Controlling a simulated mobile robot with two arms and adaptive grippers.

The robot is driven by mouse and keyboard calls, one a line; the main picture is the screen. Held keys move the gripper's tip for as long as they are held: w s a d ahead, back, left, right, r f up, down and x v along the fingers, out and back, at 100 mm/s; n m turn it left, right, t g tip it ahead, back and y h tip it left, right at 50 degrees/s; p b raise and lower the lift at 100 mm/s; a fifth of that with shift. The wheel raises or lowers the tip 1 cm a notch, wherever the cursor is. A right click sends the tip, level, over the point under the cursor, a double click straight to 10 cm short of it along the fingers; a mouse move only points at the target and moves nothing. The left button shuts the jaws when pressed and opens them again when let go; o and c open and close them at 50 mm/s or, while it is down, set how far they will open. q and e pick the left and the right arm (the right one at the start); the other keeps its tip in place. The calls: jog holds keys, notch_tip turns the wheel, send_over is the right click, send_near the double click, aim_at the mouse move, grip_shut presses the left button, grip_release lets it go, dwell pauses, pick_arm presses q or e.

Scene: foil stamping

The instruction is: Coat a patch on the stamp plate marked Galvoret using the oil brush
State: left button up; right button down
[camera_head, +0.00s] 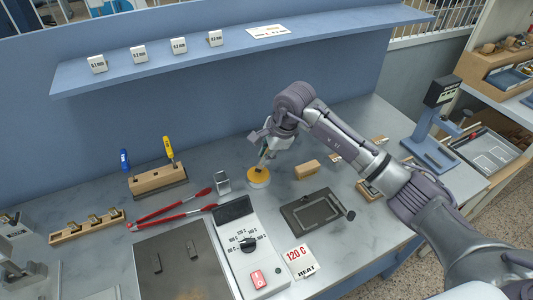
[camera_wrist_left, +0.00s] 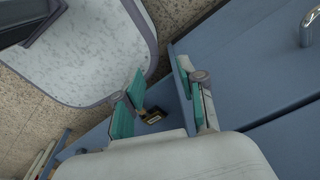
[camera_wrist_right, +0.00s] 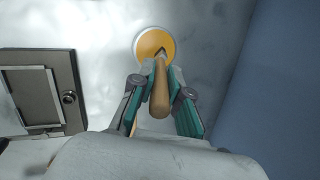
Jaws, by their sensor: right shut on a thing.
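My right gripper (camera_head: 267,146) is shut on the oil brush, whose wooden handle (camera_wrist_right: 160,92) stands between the fingers in the right wrist view. The brush's dark tip is over or in the yellow oil dish (camera_head: 259,177), which also shows in the right wrist view (camera_wrist_right: 154,46); whether it touches the oil is unclear. No Galvoret marking is readable. A wooden rack (camera_head: 75,232) at the left holds several brass-coloured pieces, too small to identify. My left gripper (camera_wrist_left: 161,78) is open and empty in the left wrist view, away from the bench top; it is outside the head view.
A dark framed plate (camera_head: 312,213) lies right of the control box (camera_head: 243,262) with its 120 C card (camera_head: 300,259). Red tongs (camera_head: 170,211), a tool block (camera_head: 157,180) and a wooden block (camera_head: 307,170) are nearby. A blue shelf (camera_head: 220,58) overhangs the back.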

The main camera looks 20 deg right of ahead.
jog(key=shift+f+b, duration=0.5)
jog(key=shift+f, duration=0.05)
dwell(0.5)
jog(key=shift+s+f+b, duration=0.1)
jog(key=shift+b, duration=0.2)
dwell(1.6)
notch_tip(320, 180, up, 2)
jog(key=shift+p, duration=0.5)
jog(key=shift+r+p, duration=1)
jog(key=shift+r, duration=1.6)
